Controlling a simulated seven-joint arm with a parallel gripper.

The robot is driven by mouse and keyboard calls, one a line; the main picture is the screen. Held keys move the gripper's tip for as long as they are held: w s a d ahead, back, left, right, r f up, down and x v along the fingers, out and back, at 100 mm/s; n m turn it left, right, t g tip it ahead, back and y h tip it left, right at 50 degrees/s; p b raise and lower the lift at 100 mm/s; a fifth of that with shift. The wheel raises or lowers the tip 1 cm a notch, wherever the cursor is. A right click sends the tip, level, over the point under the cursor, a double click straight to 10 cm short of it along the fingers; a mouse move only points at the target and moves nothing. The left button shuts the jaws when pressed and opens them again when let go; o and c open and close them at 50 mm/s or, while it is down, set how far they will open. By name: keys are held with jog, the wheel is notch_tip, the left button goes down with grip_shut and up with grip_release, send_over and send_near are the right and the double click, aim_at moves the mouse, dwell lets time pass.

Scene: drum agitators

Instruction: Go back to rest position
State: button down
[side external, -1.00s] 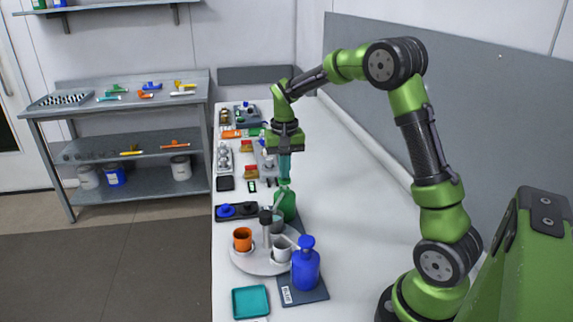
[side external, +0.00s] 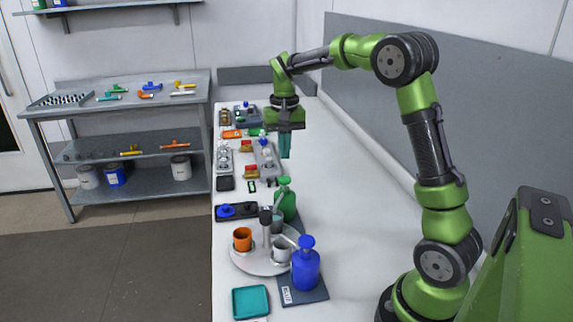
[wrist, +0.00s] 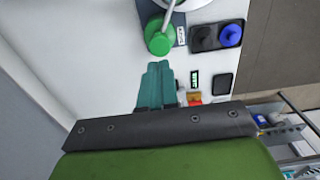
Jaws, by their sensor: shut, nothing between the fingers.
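My gripper (side external: 285,146) has teal fingers that are closed together and empty. It hangs above the white bench, behind the green bottle, with clear air below its tips. In the wrist view the shut teal fingers (wrist: 157,66) point toward the green bottle (wrist: 158,38) and are apart from it. My arm arches over from the right side of the bench.
A blue bottle (side external: 305,268) stands on a dark mat at the front. An orange cup (side external: 242,239) and a white cup (side external: 281,252) sit on a round tray (side external: 245,263). Several small items line the bench's left edge. The bench's right side (side external: 345,190) is clear.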

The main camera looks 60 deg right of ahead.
jog(key=shift+w+d, duration=0.1)
jog(key=shift+s+a+f+n+t, duration=0.3)
jog(key=shift+s+a+f, duration=0.2)
jog(key=shift+s+a, duration=0.2)
jog(key=s+a+r+n+t+y, duration=0.1)
jog(key=s+a+r+n+t, duration=0.1)
jog(key=s+a, duration=0.6)
jog(key=s+a+r+n+t+y, duration=0.1)
jog(key=s+a+r+t, duration=0.3)
jog(key=s+a, duration=0.4)
jog(key=shift+s+a+n+t, duration=0.3)
jog(key=shift+s+n, duration=0.15)
jog(key=shift+n, duration=0.25)
